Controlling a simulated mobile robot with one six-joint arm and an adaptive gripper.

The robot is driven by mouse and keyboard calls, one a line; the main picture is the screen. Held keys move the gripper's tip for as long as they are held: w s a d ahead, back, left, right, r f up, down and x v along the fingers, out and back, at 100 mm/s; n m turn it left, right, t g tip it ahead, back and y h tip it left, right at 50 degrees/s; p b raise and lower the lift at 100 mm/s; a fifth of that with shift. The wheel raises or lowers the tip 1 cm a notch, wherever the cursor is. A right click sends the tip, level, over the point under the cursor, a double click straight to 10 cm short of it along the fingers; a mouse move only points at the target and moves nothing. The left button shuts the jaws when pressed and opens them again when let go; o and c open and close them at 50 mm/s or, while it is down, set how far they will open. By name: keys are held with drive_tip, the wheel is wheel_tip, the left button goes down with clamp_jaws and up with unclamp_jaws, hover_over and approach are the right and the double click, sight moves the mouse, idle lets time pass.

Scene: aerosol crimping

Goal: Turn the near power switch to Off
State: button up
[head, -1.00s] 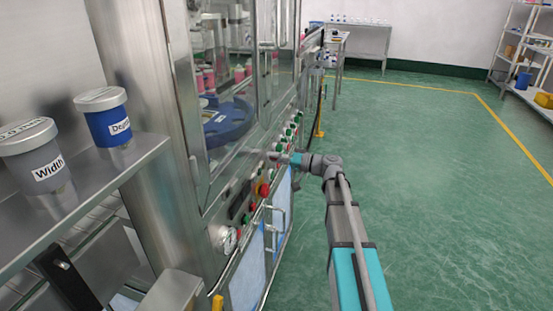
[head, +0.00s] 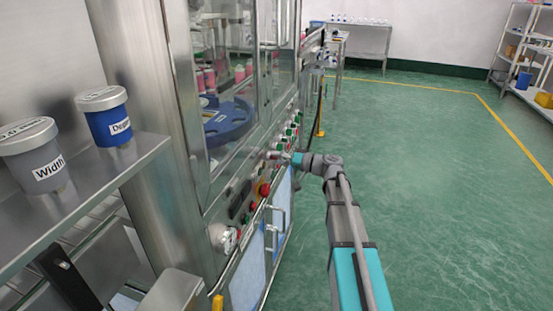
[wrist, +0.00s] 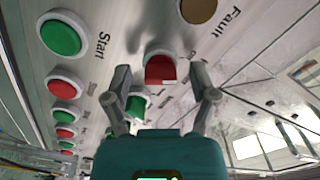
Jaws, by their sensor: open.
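In the wrist view a red switch knob (wrist: 160,69) in a white ring sits on the metal control panel, between my fingers.
A row of green and red buttons (wrist: 61,38) lies left of my gripper, by the "Start" label. An amber lamp (wrist: 198,9) is marked "Fault". In the head view a large red button (head: 264,189) and a gauge (head: 228,240) are nearer. The green floor (head: 430,200) is clear.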

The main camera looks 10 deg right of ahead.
drive_tip(key=v, duration=1.1)
drive_tip(key=shift+s+d, duration=0.2)
drive_tip(key=shift+d, duration=0.15)
drive_tip(key=s+a+f+g+h, duration=0.5)
drive_tip(key=s+a+f, duration=0.2)
drive_tip(key=a+f, duration=0.3)
drive_tip(key=s+a+f+g+h, duration=0.1)
drive_tip(key=s+f+g+h, duration=0.1)
drive_tip(key=s+f+h, duration=0.4)
drive_tip(key=s+f+g+h, duration=0.25)
drive_tip(key=s+h, duration=0.25)
drive_tip(key=s, duration=0.3)
wheel_tip(320, 180, up, 23)
drive_tip(key=p, duration=2.3)
drive_tip(key=shift+w, duration=0.3)
drive_tip(key=shift+f+t, duration=0.1)
drive_tip(key=shift+t, duration=0.15)
